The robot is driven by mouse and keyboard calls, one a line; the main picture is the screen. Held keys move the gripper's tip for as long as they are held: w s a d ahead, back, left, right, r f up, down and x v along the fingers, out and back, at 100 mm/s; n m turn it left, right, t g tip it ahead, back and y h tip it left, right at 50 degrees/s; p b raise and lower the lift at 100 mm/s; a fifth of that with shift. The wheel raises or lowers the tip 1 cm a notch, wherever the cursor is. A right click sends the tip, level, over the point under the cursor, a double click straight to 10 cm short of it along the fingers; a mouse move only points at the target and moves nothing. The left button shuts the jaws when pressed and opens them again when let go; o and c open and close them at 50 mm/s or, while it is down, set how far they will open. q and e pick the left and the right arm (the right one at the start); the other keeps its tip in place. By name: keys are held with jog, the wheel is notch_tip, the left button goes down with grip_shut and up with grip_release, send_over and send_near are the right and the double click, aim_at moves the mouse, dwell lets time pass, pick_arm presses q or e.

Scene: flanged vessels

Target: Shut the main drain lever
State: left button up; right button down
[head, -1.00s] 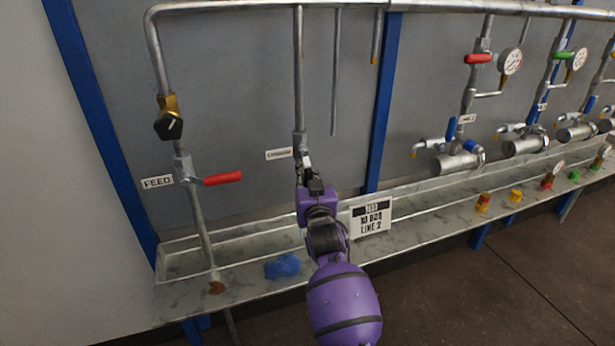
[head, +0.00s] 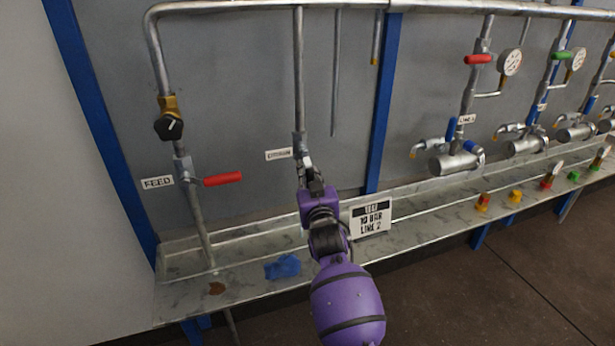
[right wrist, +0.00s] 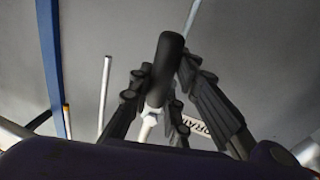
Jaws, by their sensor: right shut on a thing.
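The main drain lever has a black grip (right wrist: 170,52), seen in the right wrist view between my fingers. My right gripper (right wrist: 160,88) is shut on this grip, with fingers on both sides of it. In the head view my right gripper (head: 304,171) is at the valve (head: 300,145) on the second vertical pipe, beside a small white label (head: 279,154) that is hard to read there. My gripper and wrist hide the lever in the head view, so its angle is hard to tell. My left gripper is not in view.
On the left, the feed pipe has a red lever (head: 222,179) and a black knob (head: 168,127). A metal trough (head: 240,245) runs below, with a blue cloth (head: 283,267) and a test sign (head: 371,218). Gauges and flanged vessels (head: 455,162) stand to the right.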

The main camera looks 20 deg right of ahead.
jog(key=d+r+n+t+y+p, duration=0.1)
jog(key=d+r+n, duration=0.5)
jog(key=n, duration=1.3)
jog(key=shift+w+r+t+y+p, duration=0.15)
jog(key=shift+r+t+y+p, duration=0.2)
jog(key=shift+t+y, duration=0.65)
jog(key=shift+r+g+y, duration=0.1)
jog(key=shift+g+y, duration=0.2)
jog(key=c, duration=1.8)
grip_release()
jog(key=shift+o, duration=0.9)
jog(key=shift+f, duration=0.2)
jog(key=v, duration=1.2)
jog(key=shift+r, duration=0.15)
